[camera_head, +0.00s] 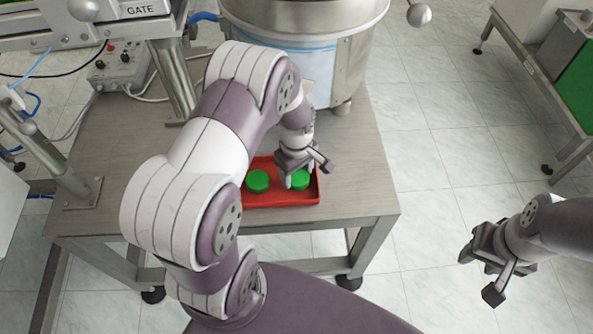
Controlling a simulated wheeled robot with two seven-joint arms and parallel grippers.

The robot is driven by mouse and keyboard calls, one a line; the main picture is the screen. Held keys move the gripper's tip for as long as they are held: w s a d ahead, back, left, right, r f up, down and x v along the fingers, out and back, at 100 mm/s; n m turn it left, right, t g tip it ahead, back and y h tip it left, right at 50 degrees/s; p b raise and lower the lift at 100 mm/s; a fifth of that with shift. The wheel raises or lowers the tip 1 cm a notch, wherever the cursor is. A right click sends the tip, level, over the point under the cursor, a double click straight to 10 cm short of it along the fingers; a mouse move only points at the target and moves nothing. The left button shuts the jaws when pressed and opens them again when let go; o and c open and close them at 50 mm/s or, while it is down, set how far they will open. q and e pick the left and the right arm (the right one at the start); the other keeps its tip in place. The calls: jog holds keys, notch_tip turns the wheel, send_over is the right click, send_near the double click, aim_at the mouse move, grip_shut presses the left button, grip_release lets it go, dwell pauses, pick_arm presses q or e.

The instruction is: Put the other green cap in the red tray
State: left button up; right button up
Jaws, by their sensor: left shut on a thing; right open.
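The red tray (285,201) lies on the grey table, partly hidden behind my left arm. One green cap (257,181) rests in the tray toward its left part. Another green cap (300,180) is at the tray's right part, between the fingers of my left gripper (296,177). My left gripper points down over the tray and is shut on this cap. I cannot tell whether the cap touches the tray floor. My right gripper (485,270) is open and empty, out over the floor to the right of the table.
A large round metal bowl (345,60) stands at the table's back. A control box (122,68) and a metal post (60,165) stand at the left. The table's (355,185) right part is bare. Tiled floor (440,130) lies open to the right.

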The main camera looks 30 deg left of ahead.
aim_at(297, 176)
pick_arm(q)
jog(key=o, duration=0.7)
jog(key=shift+f, duration=0.1)
jog(key=shift+o, duration=0.2)
notch_tip(297, 176, up, 12)
jog(key=p, duration=0.1)
jog(key=s+d+r+m, duration=0.2)
jog(key=s+m, duration=0.3)
jog(key=m, duration=0.1)
jog(key=s+d+r+m+t, duration=0.1)
jog(key=s+d+r+m, duration=0.1)
jog(key=s+m, duration=0.2)
jog(key=m, duration=0.3)
jog(key=shift+s+d, duration=0.35)
jog(key=shift+d, duration=0.05)
